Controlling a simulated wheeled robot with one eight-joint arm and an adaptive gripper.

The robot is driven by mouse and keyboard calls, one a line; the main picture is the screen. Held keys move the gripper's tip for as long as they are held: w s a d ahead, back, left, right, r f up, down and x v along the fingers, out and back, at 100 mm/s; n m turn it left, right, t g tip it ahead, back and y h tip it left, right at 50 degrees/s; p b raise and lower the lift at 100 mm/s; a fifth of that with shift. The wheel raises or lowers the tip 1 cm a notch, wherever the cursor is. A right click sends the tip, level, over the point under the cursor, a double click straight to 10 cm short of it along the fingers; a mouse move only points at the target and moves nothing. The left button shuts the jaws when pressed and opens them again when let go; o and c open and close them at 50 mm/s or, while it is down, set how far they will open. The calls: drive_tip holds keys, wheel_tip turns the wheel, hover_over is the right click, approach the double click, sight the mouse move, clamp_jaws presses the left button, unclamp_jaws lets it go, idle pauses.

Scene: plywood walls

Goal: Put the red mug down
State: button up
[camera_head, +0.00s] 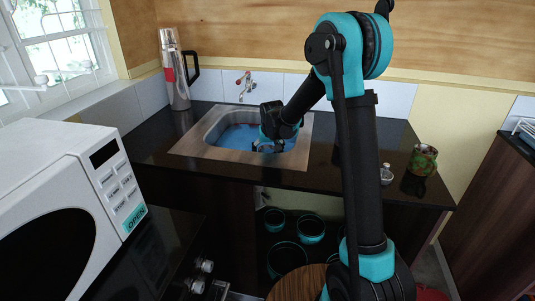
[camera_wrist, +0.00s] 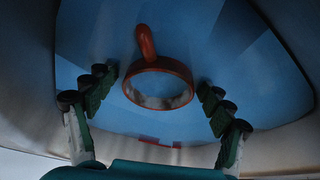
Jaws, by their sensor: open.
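The red mug (camera_wrist: 188,73) shows in the wrist view, seen from above with its rim toward the camera and its handle pointing up in the picture. It is in the sink (camera_head: 187,148), over the blue sink bottom (camera_wrist: 235,60). My gripper (camera_wrist: 155,95) is open, with one finger on each side of the mug and a gap between each finger and the rim. In the head view my gripper (camera_head: 268,146) reaches down into the sink, and the mug cannot be made out there.
A faucet (camera_head: 246,84) stands behind the sink. A tall metal flask (camera_head: 175,80) is at the back left of the dark counter (camera_head: 150,135). A small jar (camera_head: 386,174) and a patterned pot (camera_head: 423,160) stand on the right. A white microwave (camera_head: 60,165) fills the left foreground.

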drive_tip(key=v, duration=1.1)
drive_tip(key=shift+r, duration=0.4)
drive_tip(key=shift+s+d, duration=0.1)
